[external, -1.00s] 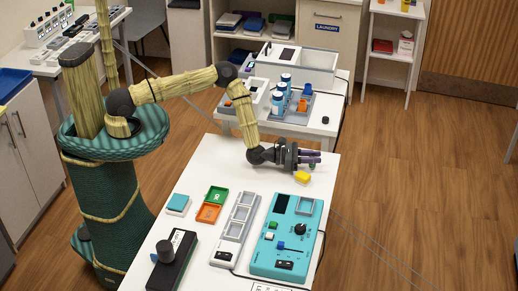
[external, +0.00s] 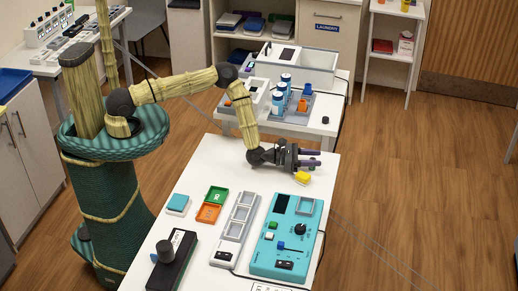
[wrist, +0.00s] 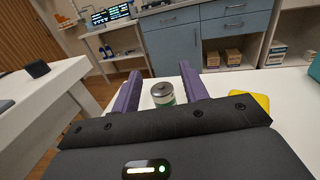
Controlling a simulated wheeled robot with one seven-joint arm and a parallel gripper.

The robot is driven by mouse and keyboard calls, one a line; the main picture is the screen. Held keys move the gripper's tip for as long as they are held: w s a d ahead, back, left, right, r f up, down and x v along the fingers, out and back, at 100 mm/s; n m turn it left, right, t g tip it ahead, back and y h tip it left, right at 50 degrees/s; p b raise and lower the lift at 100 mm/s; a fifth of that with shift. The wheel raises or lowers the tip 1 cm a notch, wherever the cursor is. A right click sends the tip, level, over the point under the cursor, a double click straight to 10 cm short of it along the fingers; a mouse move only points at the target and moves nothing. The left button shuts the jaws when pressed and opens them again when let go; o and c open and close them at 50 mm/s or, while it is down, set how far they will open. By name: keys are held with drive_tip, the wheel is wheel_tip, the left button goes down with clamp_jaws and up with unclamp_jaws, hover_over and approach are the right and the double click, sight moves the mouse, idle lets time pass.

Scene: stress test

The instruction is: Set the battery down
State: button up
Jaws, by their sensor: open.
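The battery (wrist: 163,95), a small cylinder with a silver top and green side, stands upright between my two purple fingers in the wrist view. White tabletop shows around it, and a gap shows on each side between it and the fingers. My gripper (wrist: 160,88) is open around it. In the external view my gripper (external: 314,158) is low over the far right part of the white table (external: 225,160). The battery is hard to make out there among the fingers.
A yellow block (external: 303,177) lies close beside my gripper; it also shows at the right in the wrist view (wrist: 248,102). A teal control panel (external: 285,240), grey tray strip (external: 235,230), and green (external: 216,194) and orange (external: 208,213) trays stand nearer. The table's right edge is close.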

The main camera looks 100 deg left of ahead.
drive_tip(key=shift+s+r, duration=0.15)
drive_tip(key=shift+r, duration=0.2)
drive_tip(key=s, duration=0.3)
drive_tip(key=s+d, duration=0.1)
drive_tip(key=s, duration=0.3)
drive_tip(key=s+d, duration=0.1)
drive_tip(key=s, duration=0.3)
drive_tip(key=shift+s+d, duration=0.2)
drive_tip(key=shift+s, duration=0.05)
drive_tip(key=shift+r, duration=0.1)
